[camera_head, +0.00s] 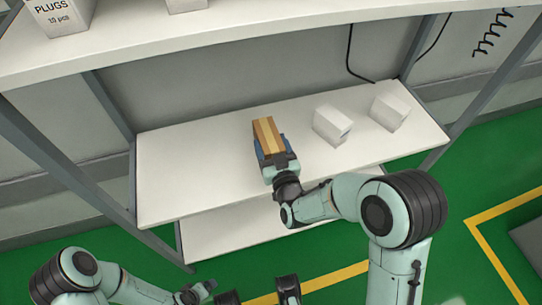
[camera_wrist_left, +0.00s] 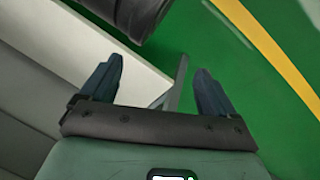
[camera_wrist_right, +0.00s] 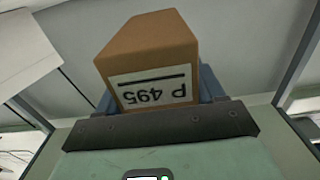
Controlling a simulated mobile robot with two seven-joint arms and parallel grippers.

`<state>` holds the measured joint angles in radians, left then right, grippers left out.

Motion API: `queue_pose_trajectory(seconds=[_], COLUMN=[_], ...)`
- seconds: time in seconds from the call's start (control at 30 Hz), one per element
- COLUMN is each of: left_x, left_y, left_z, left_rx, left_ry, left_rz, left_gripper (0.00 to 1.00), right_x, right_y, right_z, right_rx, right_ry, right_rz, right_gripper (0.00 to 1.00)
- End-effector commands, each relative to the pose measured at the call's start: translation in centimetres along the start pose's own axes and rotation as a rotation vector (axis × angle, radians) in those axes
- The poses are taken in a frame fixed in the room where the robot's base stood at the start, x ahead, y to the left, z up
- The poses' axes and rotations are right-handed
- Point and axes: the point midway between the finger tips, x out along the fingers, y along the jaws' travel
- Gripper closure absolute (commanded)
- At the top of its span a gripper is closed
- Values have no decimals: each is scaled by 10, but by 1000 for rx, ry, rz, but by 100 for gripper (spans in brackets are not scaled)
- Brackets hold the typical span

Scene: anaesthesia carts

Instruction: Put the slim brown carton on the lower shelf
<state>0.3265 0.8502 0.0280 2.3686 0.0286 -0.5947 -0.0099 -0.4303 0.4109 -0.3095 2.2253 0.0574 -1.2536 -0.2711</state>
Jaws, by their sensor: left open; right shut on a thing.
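The slim brown carton (camera_head: 267,135) is in my right gripper (camera_head: 270,158), over the shelf below the top one (camera_head: 185,165). In the right wrist view the carton (camera_wrist_right: 148,55) stands between the fingers, with a white label reading "P 495" upside down. I cannot tell whether its underside touches the shelf. My left gripper (camera_wrist_left: 158,90) is open and empty in the left wrist view, away from the carton. In the head view it is low, near the bottom edge.
Two white boxes (camera_head: 332,125) (camera_head: 390,112) stand on the same shelf, right of the carton. The shelf's left part is clear. The top shelf (camera_head: 215,40) overhangs, with a "PLUGS" box (camera_head: 58,14) on it. Another white shelf (camera_head: 225,235) lies below. Grey posts (camera_head: 70,160) flank the unit.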

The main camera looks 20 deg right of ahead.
Motion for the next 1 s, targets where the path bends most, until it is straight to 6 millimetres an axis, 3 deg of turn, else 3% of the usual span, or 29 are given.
queue_pose_trajectory(seconds=[0.17, 0.4, 0.83, 0.87, 0.9, 0.93, 1.0], left_x=[5, 18, 19, 19, 19, 19, 19], left_y=[-6, -22, -25, -25, -25, -25, -25], left_z=[9, 30, 34, 34, 34, 34, 34], left_rx=[-6, -22, -25, -26, -26, -26, -26], left_ry=[-28, -94, -105, -106, -105, -105, -105], left_rz=[-11, -40, -45, -46, -46, -46, -46], left_gripper=[11, 11, 11, 11, 11, 11, 11], right_x=[0, 0, 0, 0, 0, 0, 0], right_y=[0, 0, 0, 0, 0, 0, 0], right_z=[13, 46, 47, 47, 47, 47, 47], right_rx=[-1, -1, 0, 0, 0, 0, 0], right_ry=[1, 1, 3, 1, 1, 1, 1], right_rz=[0, 0, 0, 0, 0, 0, 0], right_gripper=[66, 66, 66, 25, 12, 6, 6])
